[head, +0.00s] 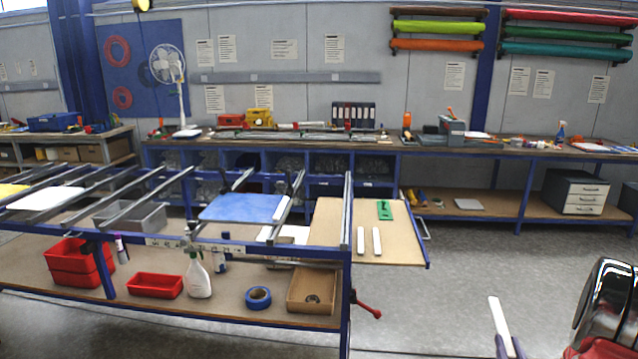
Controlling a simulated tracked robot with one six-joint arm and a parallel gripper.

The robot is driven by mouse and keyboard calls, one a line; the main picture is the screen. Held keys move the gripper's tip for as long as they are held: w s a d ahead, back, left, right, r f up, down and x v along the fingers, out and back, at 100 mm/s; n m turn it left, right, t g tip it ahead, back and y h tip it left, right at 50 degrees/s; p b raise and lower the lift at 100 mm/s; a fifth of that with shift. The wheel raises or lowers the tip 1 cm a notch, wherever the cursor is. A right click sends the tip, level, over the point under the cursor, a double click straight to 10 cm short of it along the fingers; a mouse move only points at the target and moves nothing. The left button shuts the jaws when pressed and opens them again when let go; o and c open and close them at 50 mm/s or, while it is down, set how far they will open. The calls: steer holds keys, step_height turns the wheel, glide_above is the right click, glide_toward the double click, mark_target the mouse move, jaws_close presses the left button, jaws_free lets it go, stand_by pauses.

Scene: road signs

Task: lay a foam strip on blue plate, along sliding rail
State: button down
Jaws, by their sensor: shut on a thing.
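The blue plate (238,208) lies flat across the rails of the long rack table. A metal sliding rail (293,196) runs along its right side. A short pale strip (281,208) shows at the plate's right edge, beside that rail. My gripper (502,342) is at the bottom right, shut on a white foam strip (498,312) that points up and slightly left. It is well to the right of the plate, over the floor. Its lower part is cut off by the frame. Two more white strips (361,241) (377,241) lie on the wooden side board.
The side board (400,235) carries a green piece (384,209) and sticks out at the table's right end. A red crank handle (367,306) juts out below. Red bins (155,286), a spray bottle (198,277) and blue tape (258,298) stand on the lower shelf. The floor right of the table is clear.

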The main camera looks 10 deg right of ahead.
steer(key=w+a+r+n+y, duration=0.1)
steer(key=w+a, duration=0.4)
steer(key=a, duration=0.8)
steer(key=w+a+r+n+t+y, duration=0.1)
steer(key=w+a+y, duration=0.3)
steer(key=a, duration=1)
steer(key=w+a+r+n+t+y, duration=0.1)
steer(key=w+a+r+n+y, duration=0.2)
steer(key=w+a, duration=0.5)
steer(key=a, duration=0.6)
steer(key=shift+a+r, duration=0.15)
steer(key=shift+r, duration=0.2)
steer(key=s+f, duration=0.5)
steer(key=f, duration=0.1)
steer(key=shift+f, duration=0.35)
